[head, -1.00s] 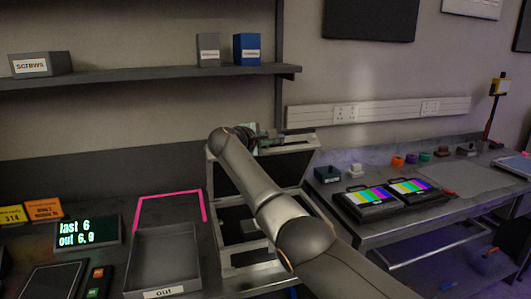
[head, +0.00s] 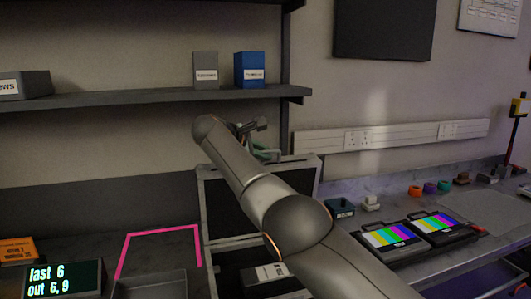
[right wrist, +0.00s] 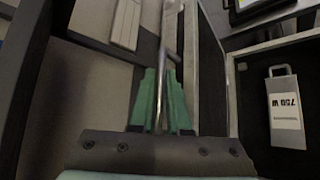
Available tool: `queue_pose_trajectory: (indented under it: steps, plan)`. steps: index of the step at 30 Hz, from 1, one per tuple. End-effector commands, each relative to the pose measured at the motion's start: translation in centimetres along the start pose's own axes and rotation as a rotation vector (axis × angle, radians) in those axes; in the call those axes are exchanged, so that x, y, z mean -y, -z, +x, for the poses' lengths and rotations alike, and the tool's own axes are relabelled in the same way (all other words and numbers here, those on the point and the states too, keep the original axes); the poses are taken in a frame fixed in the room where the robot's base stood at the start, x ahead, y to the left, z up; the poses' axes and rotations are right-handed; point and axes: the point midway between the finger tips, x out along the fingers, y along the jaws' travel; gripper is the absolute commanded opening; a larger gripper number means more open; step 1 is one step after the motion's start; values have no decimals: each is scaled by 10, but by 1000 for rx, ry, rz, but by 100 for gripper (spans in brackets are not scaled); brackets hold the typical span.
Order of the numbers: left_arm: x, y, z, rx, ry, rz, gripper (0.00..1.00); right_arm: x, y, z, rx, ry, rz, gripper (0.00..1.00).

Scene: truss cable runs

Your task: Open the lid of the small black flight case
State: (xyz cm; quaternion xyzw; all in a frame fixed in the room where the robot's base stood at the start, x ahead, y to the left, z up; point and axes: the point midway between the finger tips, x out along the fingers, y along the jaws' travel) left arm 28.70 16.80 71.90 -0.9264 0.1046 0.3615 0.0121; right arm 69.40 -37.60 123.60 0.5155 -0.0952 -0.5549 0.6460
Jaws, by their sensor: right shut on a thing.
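The small black flight case has pale metal edges, and its lid (head: 301,180) stands raised at the back, dark inner face toward me. The open case body lies below, partly hidden by my right arm. A grey block with a white label (head: 268,272) sits in it; the right wrist view shows it too, marked 750 W (right wrist: 285,110). My right gripper (head: 258,143) is at the lid's top edge. In the right wrist view its green fingers (right wrist: 161,90) are shut on a thin metal edge of the lid. My left gripper is not in view.
A shelf (head: 150,97) with boxes runs above. A tray (head: 150,286) and a pink outline (head: 160,232) lie left of the case. Two cases with colour-bar screens (head: 388,236) and a dark small box (head: 340,207) stand to the right.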

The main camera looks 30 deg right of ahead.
Motion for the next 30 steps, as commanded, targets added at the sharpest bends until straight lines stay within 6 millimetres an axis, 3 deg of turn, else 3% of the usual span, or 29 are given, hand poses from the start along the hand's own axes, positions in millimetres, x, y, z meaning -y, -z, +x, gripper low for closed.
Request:
queue_pose_trajectory:
  steps: [16,17,24,30]
  plan:
    - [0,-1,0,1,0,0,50,6,4,0,-2,22,-17,0]
    - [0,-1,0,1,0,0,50,7,4,0,-2,22,-17,16]
    - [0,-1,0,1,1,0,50,7,4,0,-3,22,-16,43]
    - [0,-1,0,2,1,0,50,8,4,0,-4,24,-17,44]
